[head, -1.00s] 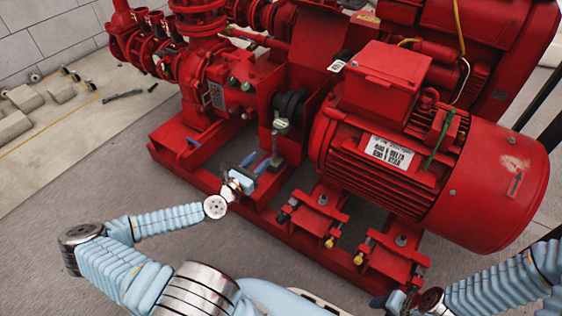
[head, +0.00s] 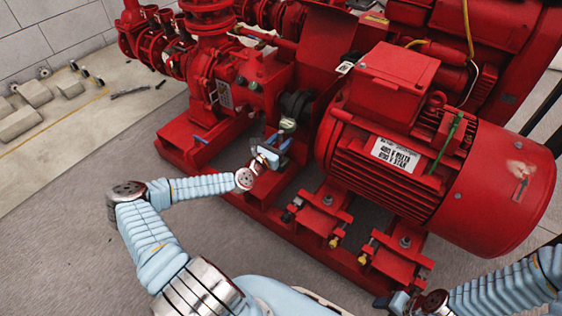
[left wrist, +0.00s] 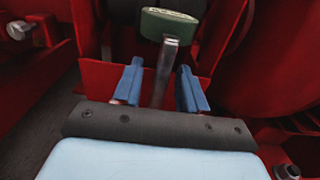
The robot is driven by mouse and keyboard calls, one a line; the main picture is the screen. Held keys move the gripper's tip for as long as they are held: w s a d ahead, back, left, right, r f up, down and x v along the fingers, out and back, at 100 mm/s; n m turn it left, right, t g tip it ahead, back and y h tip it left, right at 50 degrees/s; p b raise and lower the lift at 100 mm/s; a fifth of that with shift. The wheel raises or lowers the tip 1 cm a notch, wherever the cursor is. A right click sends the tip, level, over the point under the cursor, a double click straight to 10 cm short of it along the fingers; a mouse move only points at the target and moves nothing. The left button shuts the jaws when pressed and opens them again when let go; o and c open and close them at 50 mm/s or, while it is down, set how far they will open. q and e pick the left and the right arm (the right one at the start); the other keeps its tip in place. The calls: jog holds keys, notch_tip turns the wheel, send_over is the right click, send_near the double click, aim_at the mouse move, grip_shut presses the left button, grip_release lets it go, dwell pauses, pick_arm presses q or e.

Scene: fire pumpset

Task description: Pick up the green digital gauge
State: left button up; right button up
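The green digital gauge (head: 288,124) has a rounded green head on a metal stem and stands upright beside the red pump, left of the motor. In the left wrist view the green gauge (left wrist: 170,24) is at the top, with its stem running down between my fingers. My left gripper (head: 277,142) is at the gauge, just below its head. The left wrist view shows the blue fingers of my left gripper (left wrist: 158,68) apart, one on each side of the stem, with gaps visible. My right gripper (head: 396,301) is at the bottom edge, small and partly cut off.
The large red motor (head: 440,150) stands right of the gauge. Red pump pipework (head: 212,60) rises on the left. The red base frame (head: 235,195) runs below. Grey floor (head: 60,190) at left is clear.

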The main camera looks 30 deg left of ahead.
pick_arm(q)
grip_shut()
dwell(1.2)
